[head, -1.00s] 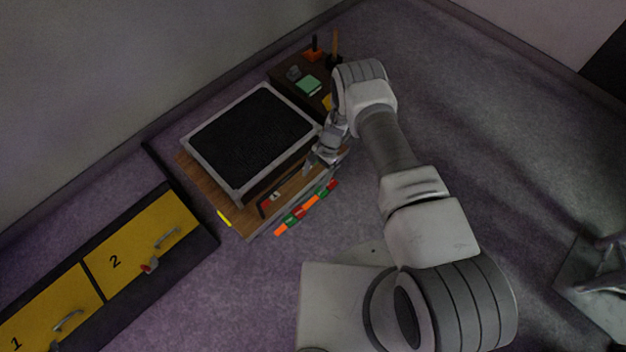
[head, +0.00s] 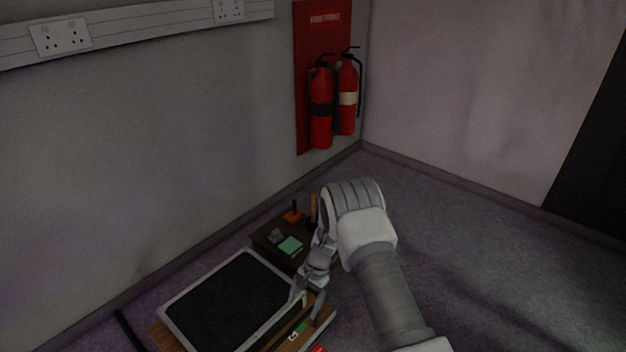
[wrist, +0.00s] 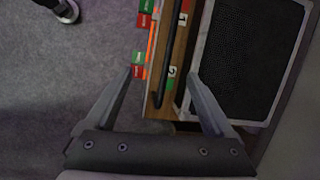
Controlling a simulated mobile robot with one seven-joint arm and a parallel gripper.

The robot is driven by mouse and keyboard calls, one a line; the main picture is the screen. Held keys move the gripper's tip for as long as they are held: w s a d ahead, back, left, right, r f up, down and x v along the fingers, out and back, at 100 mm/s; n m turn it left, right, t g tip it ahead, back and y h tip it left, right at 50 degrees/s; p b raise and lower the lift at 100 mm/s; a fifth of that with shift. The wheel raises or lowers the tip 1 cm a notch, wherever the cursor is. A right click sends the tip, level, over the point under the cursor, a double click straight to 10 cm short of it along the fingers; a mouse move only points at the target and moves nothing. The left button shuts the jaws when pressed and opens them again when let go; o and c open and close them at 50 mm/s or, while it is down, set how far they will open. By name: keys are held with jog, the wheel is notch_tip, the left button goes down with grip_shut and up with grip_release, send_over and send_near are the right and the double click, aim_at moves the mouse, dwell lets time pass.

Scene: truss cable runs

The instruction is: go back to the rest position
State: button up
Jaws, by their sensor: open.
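My gripper (head: 308,299) is open and empty in the head view, over the right end of a wooden bench. In the wrist view my gripper (wrist: 160,82) has its two fingers spread wide, with the bench edge and a dark bar (wrist: 170,55) in view between and beyond them. I cannot tell how high the fingers are above the bench. My arm reaches in from the lower right of the head view.
A black panel with a pale frame (head: 228,303) lies on the bench. A small dark table (head: 266,242) with a green block (head: 290,246) stands behind it. Red extinguishers (head: 321,105) hang on the wall. The floor (head: 480,250) at right is clear.

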jog(key=d+r+n+t, duration=0.1)
jog(key=d+r, duration=0.2)
jog(key=r, duration=1.1)
jog(key=d+r+n+t, duration=0.2)
jog(key=d+r, duration=0.1)
jog(key=r, duration=1.1)
jog(key=s+d+r+n+t+h, duration=0.1)
jog(key=s+d+r, duration=0.1)
jog(key=s+r, duration=0.4)
jog(key=s+d+r+n+t, duration=0.1)
jog(key=s+d+r, duration=0.2)
jog(key=r, duration=0.5)
jog(key=s+d+r+n+t+h, duration=0.1)
jog(key=s+d+r+t, duration=0.15)
jog(key=s, duration=0.65)
jog(key=s+d+r+n+t+h, duration=0.1)
jog(key=s+d+r, duration=0.25)
jog(key=s, duration=0.65)
notch_tip(320, 180, up, 23)
jog(key=p, duration=2.2)
jog(key=shift+w+f+g+p, duration=0.2)
jog(key=shift+w+g+p, duration=0.15)
jog(key=shift+a, duration=0.2)
